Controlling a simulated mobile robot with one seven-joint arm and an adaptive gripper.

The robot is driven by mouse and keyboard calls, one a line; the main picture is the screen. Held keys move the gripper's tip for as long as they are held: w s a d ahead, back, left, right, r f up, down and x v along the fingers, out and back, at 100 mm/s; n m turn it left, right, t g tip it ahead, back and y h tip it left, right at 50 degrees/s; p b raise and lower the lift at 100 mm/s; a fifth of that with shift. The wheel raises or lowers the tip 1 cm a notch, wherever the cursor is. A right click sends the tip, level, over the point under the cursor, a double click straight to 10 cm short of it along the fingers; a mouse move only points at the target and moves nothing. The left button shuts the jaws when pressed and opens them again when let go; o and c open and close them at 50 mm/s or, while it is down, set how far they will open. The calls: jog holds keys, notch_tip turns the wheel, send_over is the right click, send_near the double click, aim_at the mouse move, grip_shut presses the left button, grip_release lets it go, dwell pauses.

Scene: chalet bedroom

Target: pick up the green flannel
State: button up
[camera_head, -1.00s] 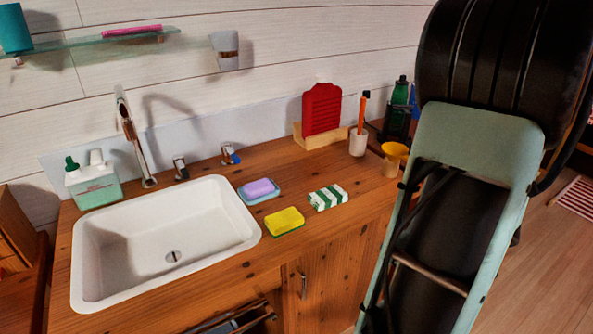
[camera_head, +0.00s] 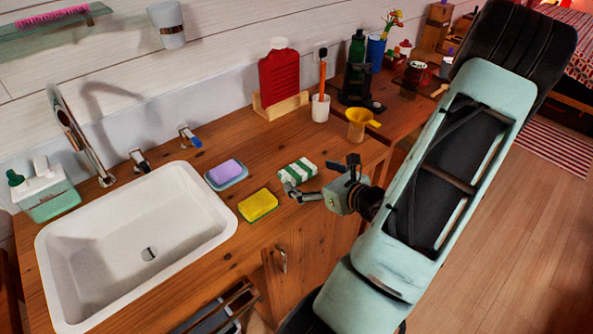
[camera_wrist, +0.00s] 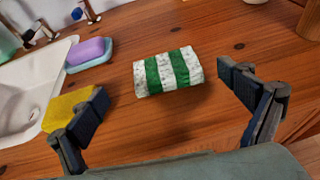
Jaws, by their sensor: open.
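The green flannel is a folded cloth with green and white stripes (camera_head: 297,172), lying on the wooden counter right of the sink. It also shows in the wrist view (camera_wrist: 168,72), in the upper middle. My gripper (camera_head: 305,192) is just in front of the flannel in the head view. In the wrist view my gripper (camera_wrist: 170,105) is open, one finger on each side, with the flannel beyond and between the fingertips. Nothing is held. The flannel is apart from both fingers.
A yellow sponge (camera_head: 258,205) lies left of the flannel, partly behind my left finger in the wrist view. A purple soap on a blue dish (camera_head: 226,173) and the white sink (camera_head: 140,240) are further left.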

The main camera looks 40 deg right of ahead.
aim_at(297, 169)
jog(key=shift+d+x, duration=0.15)
jog(key=shift+x, duration=1.55)
jog(key=shift+d+x, duration=0.15)
jog(key=shift+x, duration=1.6)
jog(key=shift+s+f, duration=0.1)
jog(key=shift+c, duration=0.5)
jog(key=c, duration=1)
